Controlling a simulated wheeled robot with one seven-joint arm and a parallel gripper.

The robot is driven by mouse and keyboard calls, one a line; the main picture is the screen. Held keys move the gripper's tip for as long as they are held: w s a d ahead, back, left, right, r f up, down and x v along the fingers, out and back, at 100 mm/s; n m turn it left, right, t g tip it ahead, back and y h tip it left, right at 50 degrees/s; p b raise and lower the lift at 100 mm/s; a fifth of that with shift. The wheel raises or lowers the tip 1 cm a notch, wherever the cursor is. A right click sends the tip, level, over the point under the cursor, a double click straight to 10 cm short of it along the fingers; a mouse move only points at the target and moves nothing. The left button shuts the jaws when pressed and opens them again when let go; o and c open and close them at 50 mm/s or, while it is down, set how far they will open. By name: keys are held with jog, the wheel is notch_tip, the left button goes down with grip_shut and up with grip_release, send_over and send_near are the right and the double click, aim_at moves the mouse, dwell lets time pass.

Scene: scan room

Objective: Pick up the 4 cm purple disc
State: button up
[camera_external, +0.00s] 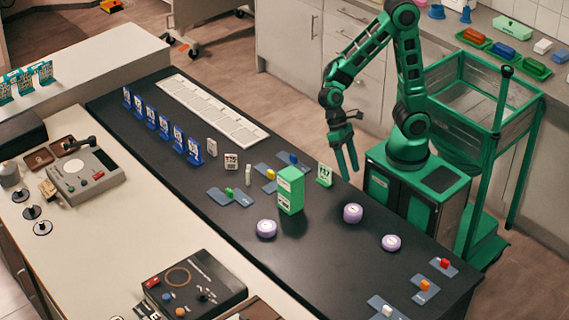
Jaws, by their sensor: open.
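Three purple discs with pale tops lie on the black table (325,262): one at the left (266,228), one in the middle (352,213) and one at the right (391,242). The right disc looks a little smaller; their markings are too small to read, so I cannot tell which is 4 cm. My gripper (347,174) is open and empty, pointing down near the table's far edge. In the picture it is above the middle disc and apart from all the discs.
A green box (290,190) stands upright left of the middle disc, with a green numbered stand (324,174) behind it. Blue-grey plates with coloured blocks lie near the box and at the table's right end (422,290). Bare table surrounds the discs.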

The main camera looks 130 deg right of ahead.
aim_at(351, 208)
jog(key=w+a+m+y, duration=0.2)
jog(key=w+a+m+t+y, duration=0.1)
jog(key=w+a, duration=0.2)
jog(key=shift+f+m+y, duration=0.1)
jog(key=shift+m+y, duration=0.3)
jog(key=w+a+r+m+t+y, duration=0.1)
jog(key=w+a+r+m+y, duration=0.1)
jog(key=w+m+y, duration=0.2)
jog(key=f, duration=0.6)
jog(key=shift+s+f, duration=0.1)
jog(key=shift+s, duration=0.15)
jog(key=shift+h, duration=0.3)
jog(key=x, duration=0.5)
jog(key=shift+w, duration=0.1)
jog(key=shift+c, duration=0.3)
jog(key=c, duration=1.1)
jog(key=shift+c, duration=0.2)
